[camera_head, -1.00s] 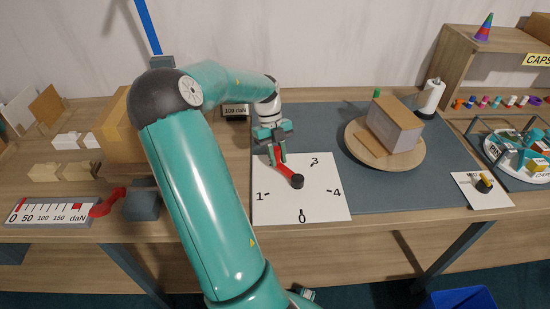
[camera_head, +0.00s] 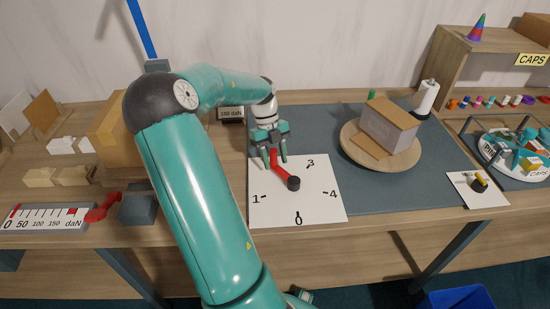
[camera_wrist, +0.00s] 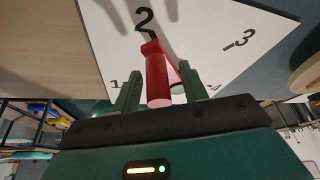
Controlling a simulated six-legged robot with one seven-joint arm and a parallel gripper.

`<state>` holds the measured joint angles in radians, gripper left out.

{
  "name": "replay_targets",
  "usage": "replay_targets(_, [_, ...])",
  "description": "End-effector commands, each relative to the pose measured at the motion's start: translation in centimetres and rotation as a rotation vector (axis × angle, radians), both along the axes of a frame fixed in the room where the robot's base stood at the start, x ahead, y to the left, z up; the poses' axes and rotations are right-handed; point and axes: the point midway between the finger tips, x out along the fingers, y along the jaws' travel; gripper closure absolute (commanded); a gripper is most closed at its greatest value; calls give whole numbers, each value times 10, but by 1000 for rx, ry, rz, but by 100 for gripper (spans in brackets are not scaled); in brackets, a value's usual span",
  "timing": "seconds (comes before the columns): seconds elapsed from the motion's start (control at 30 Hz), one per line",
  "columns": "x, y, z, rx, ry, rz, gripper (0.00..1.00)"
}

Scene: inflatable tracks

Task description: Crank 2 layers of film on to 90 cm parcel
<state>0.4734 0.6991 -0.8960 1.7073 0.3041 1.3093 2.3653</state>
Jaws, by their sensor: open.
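The red crank (camera_head: 280,167) runs from a black hub (camera_head: 293,183) on a white dial board (camera_head: 265,210) marked with numbers. In the head view the crank points up and left from the hub. In the wrist view its red handle (camera_wrist: 156,78) stands near the 2 mark. My gripper (camera_head: 275,160) is open, with one finger on each side of the handle; I cannot tell whether they touch it. The parcel (camera_head: 387,124), a grey-white box with a brown top, stands on a round wooden turntable (camera_head: 405,158). A white film roll (camera_head: 426,99) stands upright behind it to the right.
A small knob on a white card (camera_head: 478,183) lies right of the turntable. A tension scale (camera_head: 45,217) with a red lever (camera_head: 103,207) is at the left. Wood blocks and a carton (camera_head: 110,130) fill the left. The grey mat (camera_head: 350,196) has bare room.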

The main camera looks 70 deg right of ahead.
Motion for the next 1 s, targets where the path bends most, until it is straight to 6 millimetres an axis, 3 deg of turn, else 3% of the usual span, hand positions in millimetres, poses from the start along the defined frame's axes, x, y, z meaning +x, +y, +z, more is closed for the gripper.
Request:
replay_targets(0.17, [7, -6, 20, -3, -2, 3, 57])
replay_targets(0.6, [34, -28, 105, -3, 0, 1, 57])
replay_targets(0.8, [40, -32, 124, -1, 1, 1, 57])
replay_targets(1.0, [41, -32, 126, 1, 1, 0, 57])
